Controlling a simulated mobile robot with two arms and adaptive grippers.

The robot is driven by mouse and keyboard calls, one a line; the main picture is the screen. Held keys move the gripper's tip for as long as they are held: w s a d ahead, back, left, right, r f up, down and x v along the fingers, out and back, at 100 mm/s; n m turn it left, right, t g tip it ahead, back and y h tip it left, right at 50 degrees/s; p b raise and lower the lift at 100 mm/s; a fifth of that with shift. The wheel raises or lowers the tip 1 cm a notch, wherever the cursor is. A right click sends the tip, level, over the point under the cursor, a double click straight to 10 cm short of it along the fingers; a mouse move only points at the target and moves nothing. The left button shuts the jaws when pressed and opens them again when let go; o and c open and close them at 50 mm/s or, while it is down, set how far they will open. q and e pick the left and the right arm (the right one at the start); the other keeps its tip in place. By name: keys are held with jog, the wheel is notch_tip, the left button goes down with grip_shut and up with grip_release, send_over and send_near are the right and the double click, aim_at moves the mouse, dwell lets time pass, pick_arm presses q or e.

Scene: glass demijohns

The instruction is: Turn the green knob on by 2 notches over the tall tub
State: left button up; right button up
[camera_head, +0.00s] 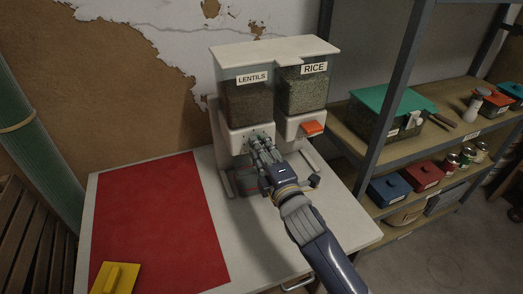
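A white double dispenser (275,50) stands on the table with a LENTILS hopper (250,103) on the left and a RICE hopper (304,92) on the right. An orange knob (312,128) shows under the rice. My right gripper (258,142) is at the front of the lentils outlet, fingers pointing at it. No green knob shows; the gripper covers the spot below the lentils. Whether the fingers are open or shut on something is not clear. A greyish tub-like shape (243,182) is partly visible below, mostly behind my gripper. My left gripper is not in view.
A red mat (160,225) covers the table's left part, with a yellow object (115,279) at its front edge. At right, a metal-framed shelf holds a green-lidded bin (385,112), blue (388,190) and red (424,177) boxes and cans. White table (340,215) is bare at right.

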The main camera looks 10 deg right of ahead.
jog(key=shift+m, duration=0.3)
jog(key=m+p, duration=0.9)
jog(key=m, duration=1.4)
jog(key=shift+f, duration=0.1)
dwell(0.5)
jog(key=o, duration=1.1)
jog(key=shift+c, duration=0.2)
